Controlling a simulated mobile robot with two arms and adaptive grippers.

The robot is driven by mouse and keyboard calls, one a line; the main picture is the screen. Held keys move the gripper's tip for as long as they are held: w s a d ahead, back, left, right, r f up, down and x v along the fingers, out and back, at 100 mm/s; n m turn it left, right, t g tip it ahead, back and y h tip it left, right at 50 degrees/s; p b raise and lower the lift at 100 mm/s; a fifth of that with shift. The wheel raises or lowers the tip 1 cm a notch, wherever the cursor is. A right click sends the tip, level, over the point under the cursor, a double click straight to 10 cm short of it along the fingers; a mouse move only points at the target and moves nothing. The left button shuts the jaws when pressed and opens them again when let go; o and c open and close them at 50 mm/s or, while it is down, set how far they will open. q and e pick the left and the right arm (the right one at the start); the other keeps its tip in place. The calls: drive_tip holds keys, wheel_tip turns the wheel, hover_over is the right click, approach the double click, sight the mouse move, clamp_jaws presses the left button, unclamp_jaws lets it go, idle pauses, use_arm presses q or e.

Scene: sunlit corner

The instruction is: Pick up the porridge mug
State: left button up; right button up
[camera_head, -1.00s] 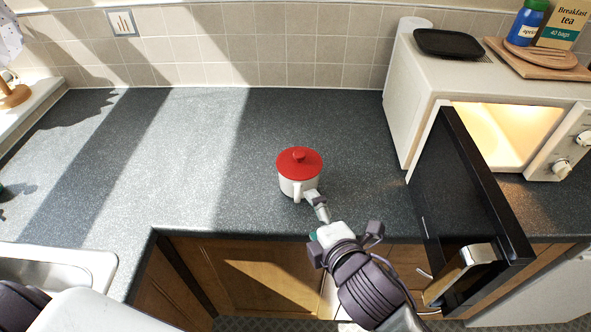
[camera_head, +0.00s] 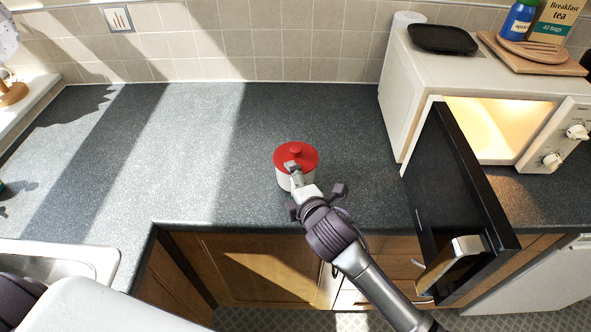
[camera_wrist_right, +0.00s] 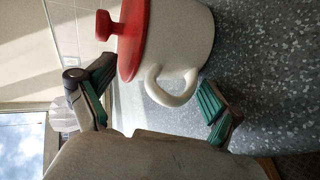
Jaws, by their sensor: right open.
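The porridge mug (camera_head: 283,181) is white with a red lid and knob. It stands on the dark speckled counter near the front edge. My right gripper (camera_head: 292,172) reaches it from the front and partly covers it in the head view. In the right wrist view the mug (camera_wrist_right: 190,45) appears sideways, with its white handle (camera_wrist_right: 172,88) facing the gripper. My right gripper (camera_wrist_right: 155,98) is open, with one green-padded finger on each side of the handle. I cannot tell whether they touch the mug. No left gripper is visible.
A white microwave (camera_head: 398,100) stands at the right, its dark door (camera_head: 455,190) swung open over the counter edge. A sink (camera_head: 75,262) is at the front left. The counter (camera_head: 190,150) left of the mug is clear.

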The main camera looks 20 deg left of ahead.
drive_tip(key=c, duration=1.3)
drive_tip(key=shift+r, duration=0.15)
drive_tip(key=shift+c, duration=0.9)
drive_tip(key=shift+r, duration=0.1)
